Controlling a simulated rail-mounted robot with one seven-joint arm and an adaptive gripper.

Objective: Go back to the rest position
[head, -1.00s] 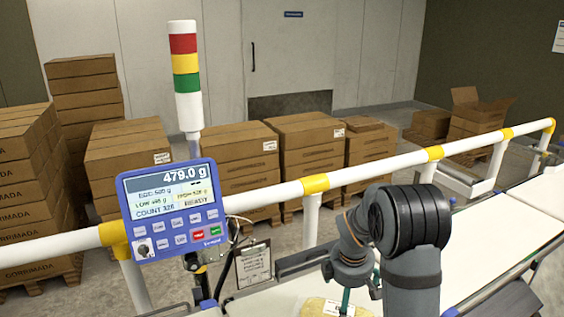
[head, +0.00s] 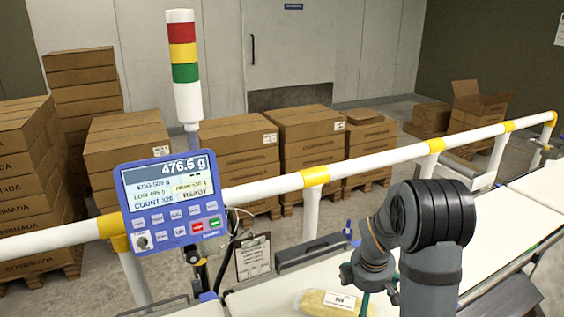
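My gripper (head: 377,297) shows at the bottom of the head view, below my grey arm, pointing down over the belt. Its fingertips are cut off or hidden, so I cannot tell whether it is open or shut. A yellowish pack with a white label (head: 328,302) lies on the white belt (head: 290,289), just left of my gripper. I cannot tell whether they touch. The blue checkweigher display (head: 171,203) reads 476.5 g and READY.
A white guard rail with yellow joints (head: 262,189) runs behind the belt. A stack light (head: 184,70) stands by the display, and a clipboard (head: 253,257) hangs below the rail. Stacked cartons (head: 232,160) stand behind. The belt at right (head: 490,225) is clear.

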